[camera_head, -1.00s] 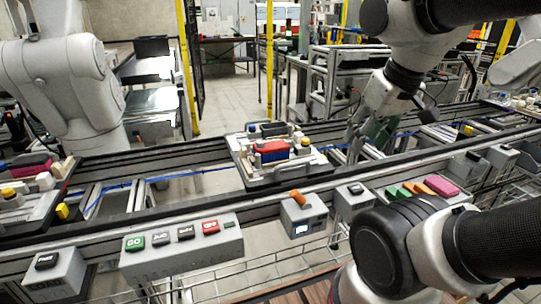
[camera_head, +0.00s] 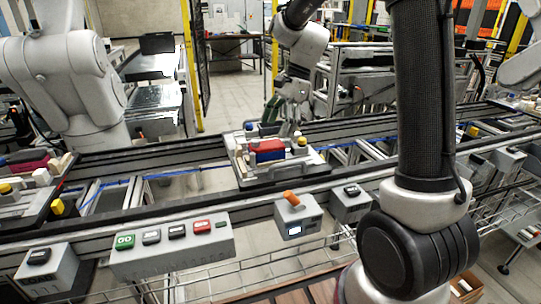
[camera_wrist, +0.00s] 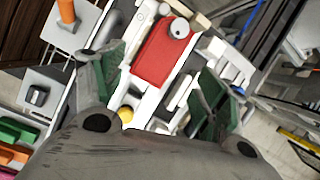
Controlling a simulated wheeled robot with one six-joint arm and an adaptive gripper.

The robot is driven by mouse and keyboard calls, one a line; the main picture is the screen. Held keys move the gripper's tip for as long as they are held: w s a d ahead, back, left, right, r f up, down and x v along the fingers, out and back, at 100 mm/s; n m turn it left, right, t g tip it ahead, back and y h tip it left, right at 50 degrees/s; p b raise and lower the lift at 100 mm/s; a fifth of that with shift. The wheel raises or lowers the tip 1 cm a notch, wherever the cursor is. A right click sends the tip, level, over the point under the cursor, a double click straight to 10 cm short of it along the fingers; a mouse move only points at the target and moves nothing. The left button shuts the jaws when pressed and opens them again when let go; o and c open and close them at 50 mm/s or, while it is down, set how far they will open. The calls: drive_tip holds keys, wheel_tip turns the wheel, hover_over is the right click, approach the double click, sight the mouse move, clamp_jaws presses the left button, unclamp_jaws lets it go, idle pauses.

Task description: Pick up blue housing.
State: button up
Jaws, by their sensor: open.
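My gripper (camera_wrist: 158,82) is open, its green-padded fingers spread above the middle pallet fixture (camera_head: 240,172). It also shows in the head view (camera_head: 281,112), coming down over the fixture's far side. A red block (camera_wrist: 160,55) lies on the fixture between and beyond the fingers in the wrist view. It also shows in the head view (camera_head: 267,152). A small blue piece (camera_head: 250,126) stands at the fixture's back left. Nothing is held.
A button box (camera_head: 170,250) and a grey box with an orange knob (camera_head: 296,218) stand along the conveyor's near side. Another pallet with a dark pink block (camera_head: 30,163) is at the far left. White blocks and a yellow knob (camera_wrist: 126,114) crowd the fixture.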

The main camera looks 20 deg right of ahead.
sight(269, 144)
drive_tip(key=shift+w+a+r+m, duration=0.15)
drive_tip(key=shift+a+r+m, duration=0.15)
drive_tip(key=shift+m, duration=0.6)
drive_tip(key=shift+a+f+m, duration=0.1)
drive_tip(key=shift+f+m, duration=0.05)
drive_tip(key=shift+m, duration=0.65)
drive_tip(key=x, duration=0.7)
drive_tip(key=shift+s+f, duration=0.25)
drive_tip(key=shift+f, duration=0.05)
drive_tip(key=shift+f, duration=0.25)
drive_tip(key=c, duration=1.2)
